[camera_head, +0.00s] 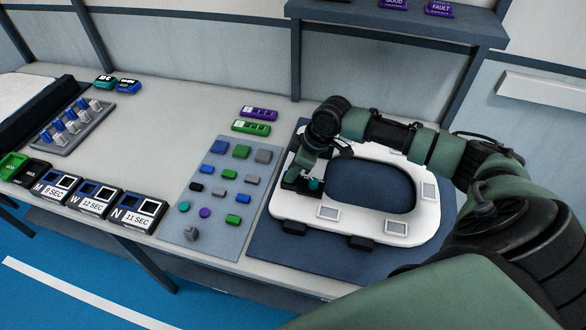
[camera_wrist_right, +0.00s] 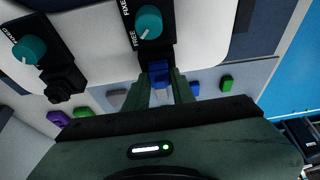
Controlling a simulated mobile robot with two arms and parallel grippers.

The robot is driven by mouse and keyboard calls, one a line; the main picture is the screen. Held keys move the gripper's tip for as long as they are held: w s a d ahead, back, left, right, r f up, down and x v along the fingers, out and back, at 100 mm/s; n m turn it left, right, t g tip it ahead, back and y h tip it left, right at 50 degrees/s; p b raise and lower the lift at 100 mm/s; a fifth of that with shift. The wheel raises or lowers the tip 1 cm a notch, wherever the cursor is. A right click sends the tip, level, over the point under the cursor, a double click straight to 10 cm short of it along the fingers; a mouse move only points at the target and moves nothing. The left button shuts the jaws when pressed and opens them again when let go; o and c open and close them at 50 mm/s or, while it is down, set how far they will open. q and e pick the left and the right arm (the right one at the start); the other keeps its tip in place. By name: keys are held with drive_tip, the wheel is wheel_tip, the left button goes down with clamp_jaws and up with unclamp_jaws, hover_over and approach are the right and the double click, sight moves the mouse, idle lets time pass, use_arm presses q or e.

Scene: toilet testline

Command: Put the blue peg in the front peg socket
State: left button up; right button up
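The blue peg (camera_wrist_right: 158,72) is between the fingertips of my right gripper (camera_wrist_right: 163,82) in the right wrist view. The gripper looks shut on it. The peg is at the end of a black fixture with a teal knob (camera_wrist_right: 148,22) marked FREE and FIXED; this end looks like a socket, but how deep the peg sits cannot be told. A second fixture with a teal knob (camera_wrist_right: 26,50) and a black socket end (camera_wrist_right: 65,85) is to the left. In the head view, my right gripper (camera_head: 297,178) is over the left edge of the white toilet seat (camera_head: 342,223). My left gripper is not in view.
A grey mat (camera_head: 213,238) with several coloured pieces lies left of the seat. The seat rests on a dark blue mat (camera_head: 285,255). Several timer boxes (camera_head: 97,199) and a switch rack (camera_head: 70,130) stand farther left. A shelf (camera_head: 400,20) is at the back.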

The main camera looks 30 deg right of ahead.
drive_tip(key=o, duration=0.3)
drive_tip(key=b+v, duration=0.1)
drive_tip(key=v, duration=1.1)
drive_tip(key=shift+r+b, duration=0.2)
drive_tip(key=shift+b, duration=0.1)
